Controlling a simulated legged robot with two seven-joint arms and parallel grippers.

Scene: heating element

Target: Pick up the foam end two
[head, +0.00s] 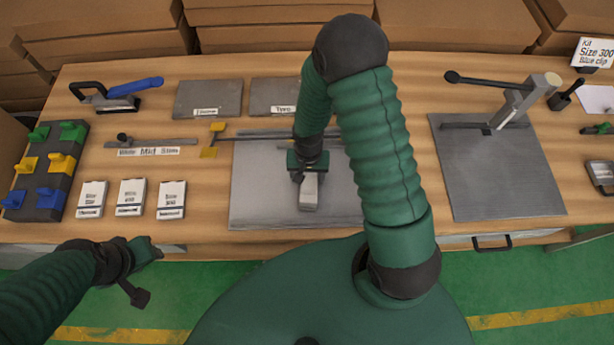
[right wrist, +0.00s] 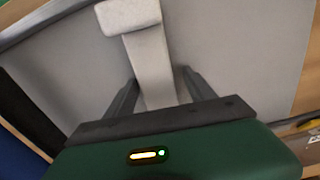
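A pale grey block (head: 310,190), which I take to be the foam end, lies on a flat grey plate (head: 262,207) at the table's middle. In the right wrist view it is a pale bar (right wrist: 152,66) with a wider head at its far end. My right gripper (head: 303,178) is over its far part in the head view. In the right wrist view, the right gripper's two fingers (right wrist: 160,92) stand apart, one on each side of the bar; contact is not clear. My left gripper (head: 147,262) is off the table's front edge at lower left, its fingers unclear.
Two labelled grey slabs, one (head: 208,99) partly left of the other (head: 272,96), lie behind. A thin rod (head: 260,137) crosses behind the block. Labelled white cards (head: 131,197) and a clip rack (head: 48,170) are left. A lever tool (head: 525,98) stands on the right plate (head: 490,180).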

